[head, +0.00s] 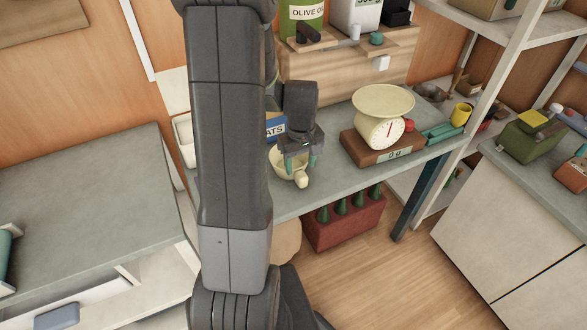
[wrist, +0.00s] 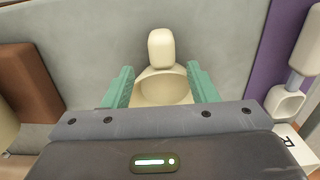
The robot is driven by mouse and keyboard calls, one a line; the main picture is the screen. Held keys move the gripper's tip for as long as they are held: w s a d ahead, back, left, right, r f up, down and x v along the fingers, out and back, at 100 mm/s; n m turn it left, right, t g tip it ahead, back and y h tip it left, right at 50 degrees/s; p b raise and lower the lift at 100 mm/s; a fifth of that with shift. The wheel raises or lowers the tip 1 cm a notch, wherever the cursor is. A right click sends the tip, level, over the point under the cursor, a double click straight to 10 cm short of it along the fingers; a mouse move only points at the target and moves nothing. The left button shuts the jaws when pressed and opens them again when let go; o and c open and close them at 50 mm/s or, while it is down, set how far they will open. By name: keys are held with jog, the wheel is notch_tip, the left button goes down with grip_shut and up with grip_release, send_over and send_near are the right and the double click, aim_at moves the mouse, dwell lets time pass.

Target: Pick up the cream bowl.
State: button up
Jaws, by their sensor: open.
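The cream bowl (head: 281,161) stands on the grey counter, partly hidden by my gripper and arm in the head view. In the wrist view the bowl (wrist: 165,91) lies between my fingers, with a rounded cream handle-like part (wrist: 161,48) on its far side. My gripper (head: 300,164) is open, pointing down at the bowl. In the wrist view its two teal fingers (wrist: 160,88) stand left and right of the bowl, with nothing clamped. I cannot tell whether either finger touches it. The gripper body hides the bowl's near side.
A cream scale (head: 379,131) on a brown base stands to the right. A blue box (head: 276,127) is close behind my gripper. Above are a wooden shelf (head: 345,64) and an olive oil tin (head: 301,18). A red crate (head: 345,222) with green bottles sits below the counter.

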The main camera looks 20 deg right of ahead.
aim_at(300, 171)
jog(key=shift+s+a+f, duration=0.15)
jog(key=shift+f, duration=2.35)
grip_shut()
jog(key=shift+r, duration=0.15)
